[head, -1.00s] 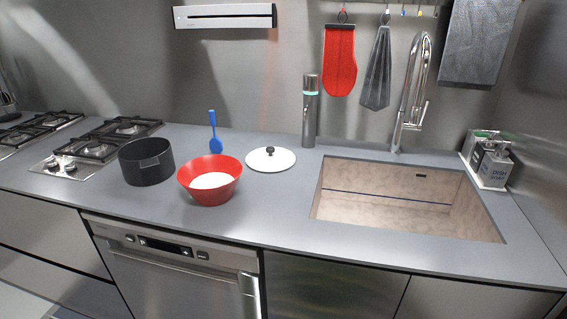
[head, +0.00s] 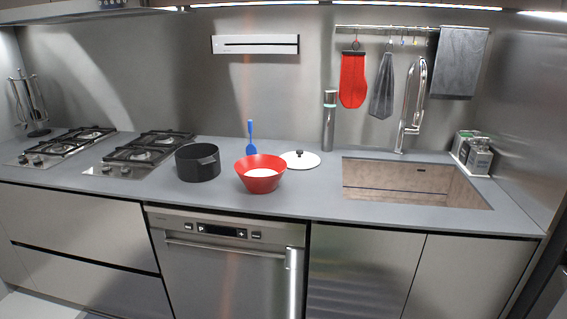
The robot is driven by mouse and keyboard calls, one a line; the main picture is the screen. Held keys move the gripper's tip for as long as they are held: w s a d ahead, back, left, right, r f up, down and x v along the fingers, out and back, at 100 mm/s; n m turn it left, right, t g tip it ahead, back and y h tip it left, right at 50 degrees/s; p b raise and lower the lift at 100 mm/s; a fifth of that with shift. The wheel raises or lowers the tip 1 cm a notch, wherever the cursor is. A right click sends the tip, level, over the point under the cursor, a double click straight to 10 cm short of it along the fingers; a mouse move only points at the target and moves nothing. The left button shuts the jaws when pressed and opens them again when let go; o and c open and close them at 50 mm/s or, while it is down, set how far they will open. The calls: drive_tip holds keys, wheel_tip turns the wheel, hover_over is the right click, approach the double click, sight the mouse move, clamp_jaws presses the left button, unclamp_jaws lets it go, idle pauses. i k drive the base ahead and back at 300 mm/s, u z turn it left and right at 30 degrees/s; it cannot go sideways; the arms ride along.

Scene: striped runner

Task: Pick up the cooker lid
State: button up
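The cooker lid (head: 309,161) is a flat white disc with a small black knob. It lies on the grey counter (head: 330,209), between the red bowl and the sink. The red bowl (head: 246,180) holds something white and stands just in front and left of the lid, hiding a little of its edge or close to it. A black pot (head: 197,167) stands left of the bowl, open at the top. My gripper is not in view.
A blue utensil (head: 251,141) stands behind the bowl. The sink (head: 414,183) with a tall tap (head: 413,100) lies to the right. A grey cylinder (head: 329,120) stands behind the lid. Gas hobs (head: 145,150) are at the left. The counter's front strip is clear.

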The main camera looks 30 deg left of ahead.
sight(299, 159)
drive_tip(key=u, duration=1.25)
